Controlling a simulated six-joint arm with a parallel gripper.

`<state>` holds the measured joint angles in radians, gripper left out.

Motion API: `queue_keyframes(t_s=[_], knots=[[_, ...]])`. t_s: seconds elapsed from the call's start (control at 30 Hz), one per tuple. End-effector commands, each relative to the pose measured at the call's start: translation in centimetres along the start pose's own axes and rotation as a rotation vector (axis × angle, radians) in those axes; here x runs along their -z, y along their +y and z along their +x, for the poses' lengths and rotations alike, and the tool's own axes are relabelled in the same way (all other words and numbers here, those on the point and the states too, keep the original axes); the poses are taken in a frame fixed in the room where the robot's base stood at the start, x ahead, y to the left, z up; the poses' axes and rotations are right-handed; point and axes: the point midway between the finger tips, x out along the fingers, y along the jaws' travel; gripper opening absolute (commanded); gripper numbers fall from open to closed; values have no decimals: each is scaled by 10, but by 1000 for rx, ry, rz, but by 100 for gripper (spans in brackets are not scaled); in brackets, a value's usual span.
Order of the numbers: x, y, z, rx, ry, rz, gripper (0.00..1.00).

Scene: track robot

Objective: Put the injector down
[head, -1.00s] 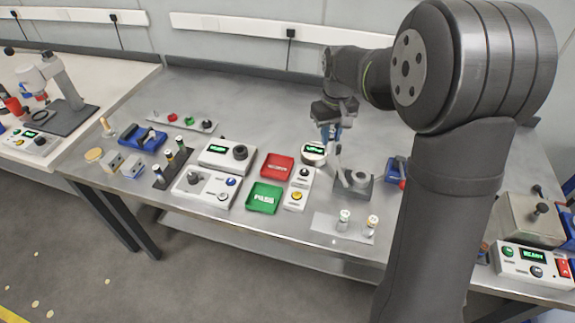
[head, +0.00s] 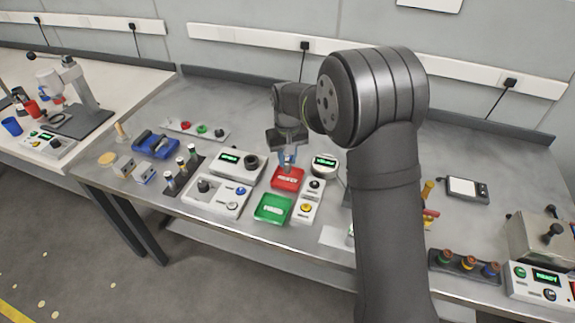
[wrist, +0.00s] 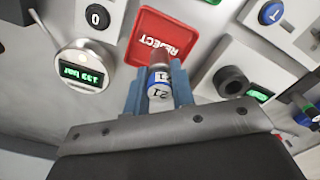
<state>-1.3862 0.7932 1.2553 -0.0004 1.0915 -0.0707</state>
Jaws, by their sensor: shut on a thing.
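The injector (wrist: 159,84) is a small cylinder with a white and blue band marked 21 and a brownish tip. My gripper (wrist: 157,90) is shut on it, one blue finger on each side. The tip points toward the red tray marked REJECT (wrist: 168,30). In the head view my gripper (head: 287,160) hangs over the back part of the red tray (head: 288,180); the injector is too small to make out there. The gap between injector and tray cannot be judged exactly. The green tray (head: 272,209) lies just in front of the red one.
A round gauge with a green display (head: 325,163) stands right of the red tray, beside a white switch box (head: 313,187). A control box with a knob (head: 235,166) stands left. A dark rack (head: 181,174) holds several upright pieces. My arm hides part of the right bench.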

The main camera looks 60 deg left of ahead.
Motion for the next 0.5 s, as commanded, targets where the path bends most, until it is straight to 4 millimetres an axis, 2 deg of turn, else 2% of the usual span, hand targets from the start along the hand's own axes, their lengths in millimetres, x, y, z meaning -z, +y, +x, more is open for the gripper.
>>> queue_keyframes(t_s=[0.2,0.5], knots=[[-1,0,31,0,-3,0,0],[-1,1,33,0,-1,0,0]])
